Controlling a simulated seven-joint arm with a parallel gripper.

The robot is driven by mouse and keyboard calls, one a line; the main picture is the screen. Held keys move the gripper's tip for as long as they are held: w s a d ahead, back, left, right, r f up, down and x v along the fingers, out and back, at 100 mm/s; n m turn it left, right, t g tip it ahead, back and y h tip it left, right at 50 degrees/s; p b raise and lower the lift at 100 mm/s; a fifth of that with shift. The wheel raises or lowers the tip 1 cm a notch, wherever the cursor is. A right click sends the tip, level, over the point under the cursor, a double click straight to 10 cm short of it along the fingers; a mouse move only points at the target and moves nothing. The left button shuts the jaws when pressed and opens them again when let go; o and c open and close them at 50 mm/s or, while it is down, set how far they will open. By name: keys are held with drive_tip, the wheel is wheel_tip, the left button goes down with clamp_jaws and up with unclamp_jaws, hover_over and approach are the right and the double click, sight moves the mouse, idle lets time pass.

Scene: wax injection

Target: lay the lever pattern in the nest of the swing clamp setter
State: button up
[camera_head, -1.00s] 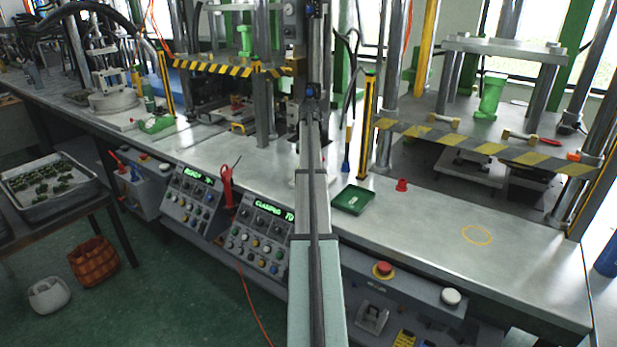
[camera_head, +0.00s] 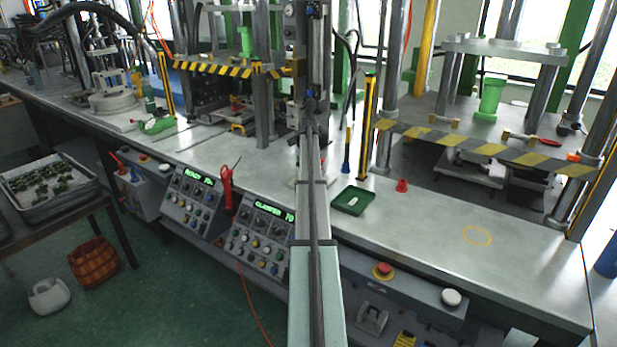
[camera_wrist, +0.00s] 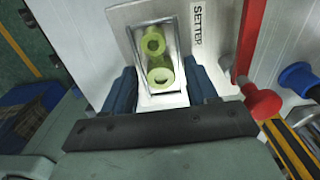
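The lever pattern (camera_wrist: 156,60), yellow-green with two round hollow bosses, lies in the narrow metal-walled nest (camera_wrist: 174,40) of the swing clamp setter in the wrist view. The setter's pale plate (camera_wrist: 205,55) carries the label SETTER. My gripper (camera_wrist: 161,70) is open. Its two dark blue fingers stand on either side of the nest's near end, with gaps between them and the pattern. A red arm with a round red knob (camera_wrist: 263,102) stands at the right, clear of the pattern. In the head view my arm hides the gripper and setter.
The bench at right (camera_head: 440,235) is largely clear.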

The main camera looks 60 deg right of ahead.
drive_tip(key=shift+r, duration=0.15)
wheel_tip(320, 180, up, 12)
idle(0.7)
idle(0.4)
